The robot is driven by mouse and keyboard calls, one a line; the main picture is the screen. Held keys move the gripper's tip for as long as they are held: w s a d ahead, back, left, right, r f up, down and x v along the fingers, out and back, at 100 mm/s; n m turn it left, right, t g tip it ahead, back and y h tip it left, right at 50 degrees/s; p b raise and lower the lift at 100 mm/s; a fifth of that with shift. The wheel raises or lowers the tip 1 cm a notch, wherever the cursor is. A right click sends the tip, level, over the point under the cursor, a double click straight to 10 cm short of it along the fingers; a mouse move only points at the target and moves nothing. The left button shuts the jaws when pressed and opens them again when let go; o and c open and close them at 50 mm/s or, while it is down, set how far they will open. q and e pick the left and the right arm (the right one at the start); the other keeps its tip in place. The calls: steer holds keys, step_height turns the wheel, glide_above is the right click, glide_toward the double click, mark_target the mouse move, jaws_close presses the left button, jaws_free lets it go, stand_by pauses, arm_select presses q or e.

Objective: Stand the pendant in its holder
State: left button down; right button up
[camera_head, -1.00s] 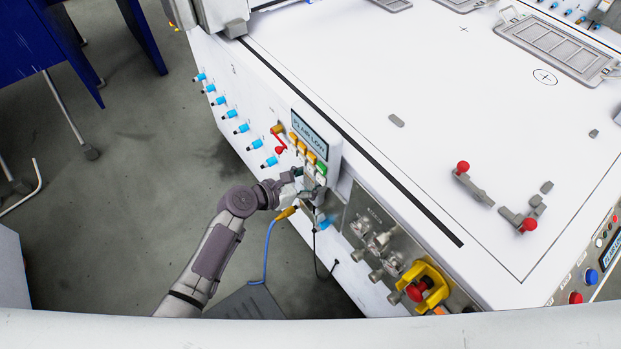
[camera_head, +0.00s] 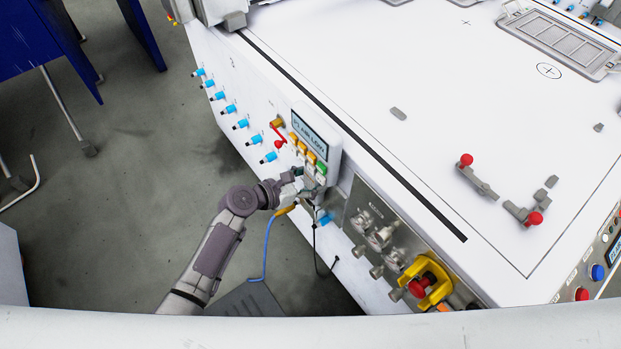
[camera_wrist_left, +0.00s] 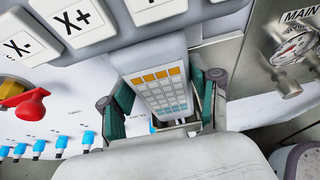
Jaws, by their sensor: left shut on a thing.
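The pendant (camera_wrist_left: 160,90) is a grey-white handheld keypad with orange and blue keys. In the left wrist view it stands between the two green-padded fingers of my left gripper (camera_wrist_left: 163,98), which is shut on it. Metal bracket parts (camera_wrist_left: 182,126), which look like the holder, show around its lower end. I cannot tell whether it is seated there. My right gripper is out of view.
The control panel (camera_head: 311,140) with large keys is close above the gripper. A red-handled valve (camera_head: 278,138) and blue fittings (camera_head: 231,109) are to its left. A gauge plate (camera_head: 375,228) and yellow-guarded red button (camera_head: 424,283) are to its right. Open floor lies left.

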arm_select(q)
steer(key=shift+f+b, duration=0.9)
steer(key=shift+f, duration=0.3)
steer(key=shift+f+b, duration=0.9)
steer(key=shift+f, duration=0.3)
steer(key=shift+f, duration=0.1)
steer(key=shift+f, duration=0.4)
